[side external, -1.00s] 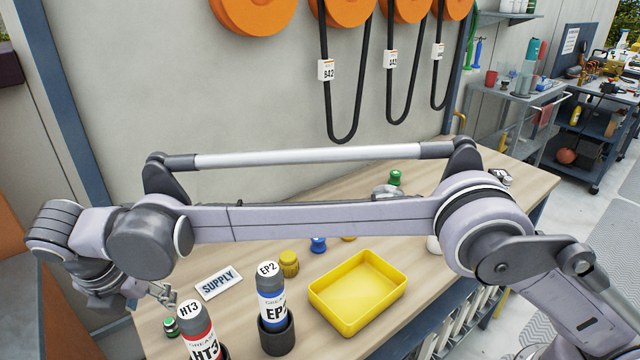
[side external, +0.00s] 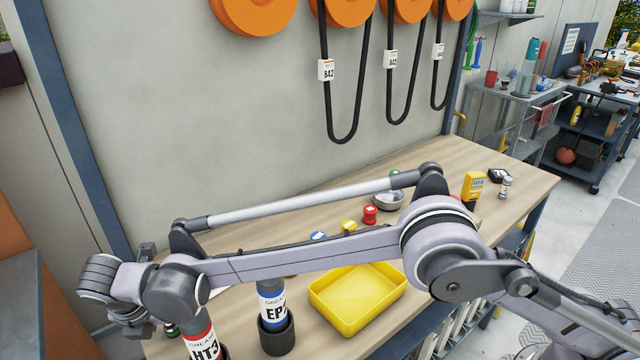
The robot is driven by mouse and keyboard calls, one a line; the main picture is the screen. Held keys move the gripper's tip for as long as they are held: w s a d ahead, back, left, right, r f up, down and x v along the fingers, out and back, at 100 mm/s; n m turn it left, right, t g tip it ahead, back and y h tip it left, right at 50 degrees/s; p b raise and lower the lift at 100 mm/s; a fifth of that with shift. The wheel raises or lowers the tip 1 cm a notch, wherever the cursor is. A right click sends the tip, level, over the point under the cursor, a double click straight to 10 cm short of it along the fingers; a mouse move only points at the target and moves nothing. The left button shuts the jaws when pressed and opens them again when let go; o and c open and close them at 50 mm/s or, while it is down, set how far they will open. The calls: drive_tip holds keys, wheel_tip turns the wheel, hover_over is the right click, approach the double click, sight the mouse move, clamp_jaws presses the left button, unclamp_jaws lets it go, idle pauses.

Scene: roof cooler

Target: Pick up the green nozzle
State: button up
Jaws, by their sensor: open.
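A green piece that looks like a nozzle stands at the back of the bench. Only its top (side external: 394,171) shows above my arm's rod; the rest is hidden. A second small green-topped item (side external: 171,329) is at the front left, mostly hidden by my arm and the red-labelled tube. My wrist is at the lower left, folded behind my forearm. My gripper's fingers cannot be made out, and I see nothing held.
A yellow tray (side external: 376,314) sits mid-bench. Tubes marked EP2 (side external: 271,306) and HT3 (side external: 203,346) stand at the front left. A red nozzle (side external: 370,214), blue piece (side external: 318,235), yellow piece (side external: 348,227), metal bowl (side external: 388,202) and yellow meter (side external: 474,185) are farther back.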

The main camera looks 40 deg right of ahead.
drive_tip(key=shift+w+f, duration=0.1)
drive_tip(key=shift+f, duration=0.3)
clamp_jaws()
drive_tip(key=shift+r, duration=0.1)
